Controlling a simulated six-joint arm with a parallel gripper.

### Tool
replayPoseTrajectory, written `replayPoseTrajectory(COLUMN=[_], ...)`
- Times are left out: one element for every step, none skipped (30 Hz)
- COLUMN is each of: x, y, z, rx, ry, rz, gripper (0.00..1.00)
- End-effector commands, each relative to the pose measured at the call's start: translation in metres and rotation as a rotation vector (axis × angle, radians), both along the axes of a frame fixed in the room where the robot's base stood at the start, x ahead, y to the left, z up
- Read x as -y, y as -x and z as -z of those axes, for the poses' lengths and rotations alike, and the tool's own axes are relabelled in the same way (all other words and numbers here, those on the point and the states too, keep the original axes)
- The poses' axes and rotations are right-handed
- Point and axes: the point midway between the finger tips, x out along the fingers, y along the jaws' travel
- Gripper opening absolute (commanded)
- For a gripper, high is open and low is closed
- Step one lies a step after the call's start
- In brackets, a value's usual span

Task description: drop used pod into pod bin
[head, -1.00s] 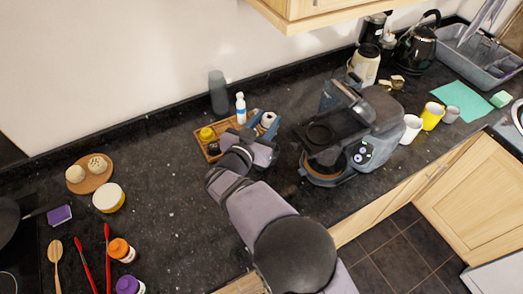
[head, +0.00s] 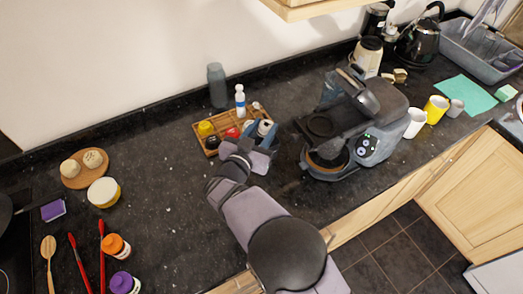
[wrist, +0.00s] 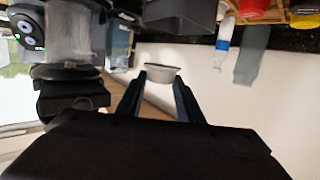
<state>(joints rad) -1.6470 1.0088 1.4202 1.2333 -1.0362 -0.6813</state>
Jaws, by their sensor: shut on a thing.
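My gripper (head: 263,131) is over the worktop at the right front of the wooden tray, left of the coffee machine. Its two blue fingers are shut on a small pale cup-shaped pod (wrist: 162,73), held between the fingertips in the wrist view. The pod also shows in the head view as a whitish round (head: 264,127). A bluish see-through container (head: 329,89) stands at the back left of the coffee machine; it also shows in the wrist view (wrist: 119,44). I cannot tell whether it is the pod bin.
The coffee machine (head: 365,112) stands to the right. The wooden tray (head: 212,151) holds a yellow and a red item. A grey tumbler (head: 217,86) and a white bottle (head: 240,100) stand behind it.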

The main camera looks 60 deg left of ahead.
Motion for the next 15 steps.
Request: replayPoseTrajectory(x=[-0.0001, -0.0002, -0.0002, -0.0001, -0.0002, -0.0001, -0.0002, -0.0002, -0.0001, -0.0001, -0.0002, -0.0001, -0.0001, -0.0001, 0.0], y=[0.0, -0.0001, -0.0001, 0.0, -0.0001, 0.0, -0.0001, -0.0001, 0.0, 0.0, 0.0, 0.0, 0.0, 0.0, 0.0], z=[0.0065, 0.0078, 0.0093, 0.0101, 0.0107, 0.0111, 0.0113, 0.0113, 0.0111, 0.011, 0.0109, 0.0109, 0.0109, 0.0109, 0.0109], rx=[0.001, 0.001, 0.001, 0.001, 0.001, 0.001, 0.001, 0.001, 0.001, 0.001, 0.001, 0.001, 0.001, 0.001, 0.001], ry=[-0.001, -0.001, -0.001, -0.001, -0.001, -0.001, -0.001, -0.001, -0.001, -0.001, -0.001, -0.001, -0.001, -0.001, -0.001], rz=[0.0, 0.0, 0.0, 0.0, 0.0, 0.0, 0.0, 0.0, 0.0, 0.0, 0.0, 0.0, 0.0, 0.0, 0.0], gripper=[0.12, 0.12, 0.12, 0.12, 0.12, 0.12, 0.12, 0.12, 0.12, 0.12, 0.12, 0.12, 0.12, 0.12, 0.4])
